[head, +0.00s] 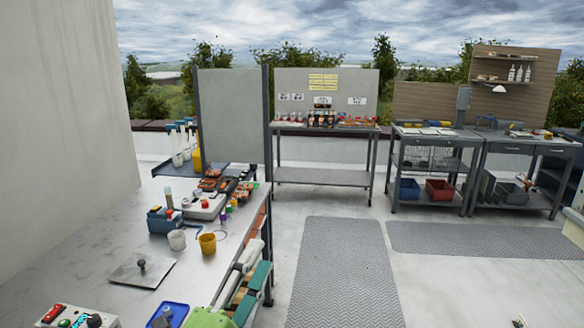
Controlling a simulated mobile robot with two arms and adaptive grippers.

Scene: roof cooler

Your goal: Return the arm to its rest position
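No gripper fingers stand out clearly in the head view. I cannot make out whether my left gripper is open or shut, or whether it holds anything. My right gripper does not show. White and teal long pieces (252,283) lie along the near bench's right edge, and I cannot tell what they are. A green shape (208,318) is cut off by the bottom edge of the picture.
The pale bench (75,255) on the left carries a metal plate with a knob (141,269), a white cup (177,239), a yellow cup (208,243), a blue tray (178,309) and a button box (75,318). Grey mats (345,270) lie on open floor. Workbenches (325,178) stand behind.

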